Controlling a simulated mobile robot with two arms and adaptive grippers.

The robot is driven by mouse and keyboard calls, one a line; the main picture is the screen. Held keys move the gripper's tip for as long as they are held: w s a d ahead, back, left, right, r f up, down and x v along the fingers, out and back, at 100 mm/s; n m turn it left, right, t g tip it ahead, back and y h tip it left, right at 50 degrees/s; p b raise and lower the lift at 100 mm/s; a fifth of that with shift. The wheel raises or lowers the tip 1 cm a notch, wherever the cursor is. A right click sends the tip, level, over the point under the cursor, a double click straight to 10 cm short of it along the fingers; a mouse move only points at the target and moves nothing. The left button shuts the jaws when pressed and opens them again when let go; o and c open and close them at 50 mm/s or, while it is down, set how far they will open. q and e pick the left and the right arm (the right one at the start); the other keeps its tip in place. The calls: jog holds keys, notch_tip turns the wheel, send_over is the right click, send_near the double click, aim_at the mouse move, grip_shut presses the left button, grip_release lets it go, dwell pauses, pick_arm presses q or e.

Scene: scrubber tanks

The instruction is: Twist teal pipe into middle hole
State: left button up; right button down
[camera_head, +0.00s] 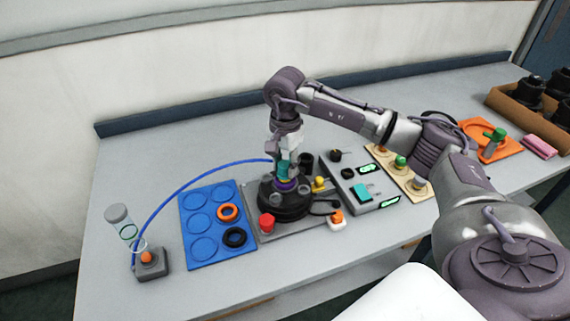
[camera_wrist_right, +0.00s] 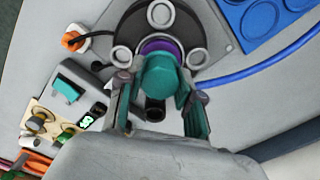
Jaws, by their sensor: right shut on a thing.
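The teal pipe (camera_head: 284,168) stands upright over the middle of the round black tank base (camera_head: 273,209), at the purple ring (camera_head: 287,185). The wrist view looks down on the teal pipe (camera_wrist_right: 160,76), with the purple ring (camera_wrist_right: 157,47) just beyond it. My right gripper (camera_head: 288,160) is above the base with its fingers on both sides of the pipe, shut on it; the fingers (camera_wrist_right: 158,100) also show in the wrist view. The pipe hides the middle hole, so I cannot tell how deep it sits. My left gripper is not in view.
Grey round ports surround the middle. A blue tray (camera_head: 190,226) with orange and black rings lies left, beside a blue hose (camera_head: 182,184). A red knob (camera_head: 267,222) stands in front. A grey panel (camera_head: 361,188) with green displays is right.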

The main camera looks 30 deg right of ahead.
jog(key=shift+f+b, duration=0.5)
dwell(0.9)
grip_release()
dwell(0.7)
jog(key=shift+r, duration=0.15)
dwell(0.4)
jog(key=shift+r+p, duration=2.1)
jog(key=shift+r, duration=1.3)
